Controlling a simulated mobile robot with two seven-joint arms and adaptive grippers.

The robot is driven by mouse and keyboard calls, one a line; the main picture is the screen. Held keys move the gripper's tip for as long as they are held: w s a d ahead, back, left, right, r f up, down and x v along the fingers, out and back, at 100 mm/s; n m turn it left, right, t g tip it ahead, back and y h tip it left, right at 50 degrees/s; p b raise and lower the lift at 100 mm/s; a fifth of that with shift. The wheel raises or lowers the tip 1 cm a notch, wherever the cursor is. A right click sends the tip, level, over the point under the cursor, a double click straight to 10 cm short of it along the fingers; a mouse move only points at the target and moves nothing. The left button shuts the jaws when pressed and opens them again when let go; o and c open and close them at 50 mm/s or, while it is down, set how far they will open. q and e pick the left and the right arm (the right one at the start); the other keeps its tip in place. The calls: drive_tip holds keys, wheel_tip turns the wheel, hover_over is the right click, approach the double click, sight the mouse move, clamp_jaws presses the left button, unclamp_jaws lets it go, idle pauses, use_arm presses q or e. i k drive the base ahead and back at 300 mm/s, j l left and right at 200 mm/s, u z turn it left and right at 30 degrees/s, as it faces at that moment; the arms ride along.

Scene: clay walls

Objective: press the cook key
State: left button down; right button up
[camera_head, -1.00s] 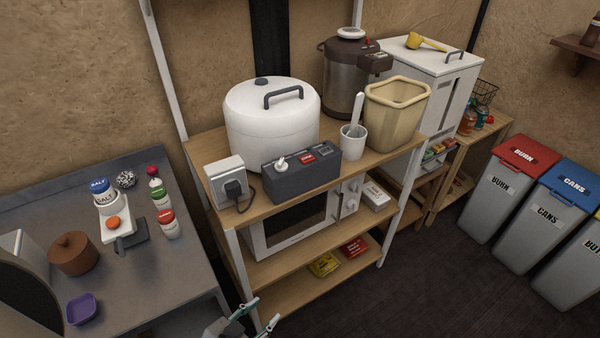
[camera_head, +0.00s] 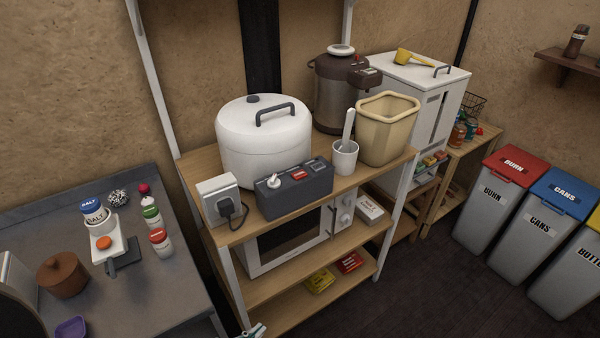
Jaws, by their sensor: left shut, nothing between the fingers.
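A dark grey control box (camera_head: 294,189) stands at the front edge of the wooden shelf top, before a big white rice cooker (camera_head: 264,140). Its sloped top carries a white lever switch (camera_head: 273,181), a red key (camera_head: 299,174) and a dark grey key (camera_head: 319,166). The lettering on the keys is too small to read. My left gripper (camera_head: 253,331) shows only as a small tip at the bottom edge, shut and empty, well below the control box and apart from it. The rest of it is cut off. My right gripper is not in view.
A white socket block with a black plug (camera_head: 217,200) stands left of the control box. A white cup with a spoon (camera_head: 345,157) and a beige bin (camera_head: 387,130) stand to the right. A microwave (camera_head: 288,241) sits on the shelf below. The space before the shelf is clear.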

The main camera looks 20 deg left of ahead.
sight(300, 174)
drive_tip(key=u, duration=0.4)
drive_tip(key=i+l+u, duration=0.15)
drive_tip(key=l+u, duration=0.15)
drive_tip(key=l, duration=0.2)
drive_tip(key=l+u, duration=0.3)
drive_tip(key=l, duration=0.15)
drive_tip(key=i+l+u, duration=0.1)
drive_tip(key=l, duration=0.65)
drive_tip(key=i+l, duration=0.1)
drive_tip(key=l, duration=0.7)
drive_tip(key=u, duration=0.05)
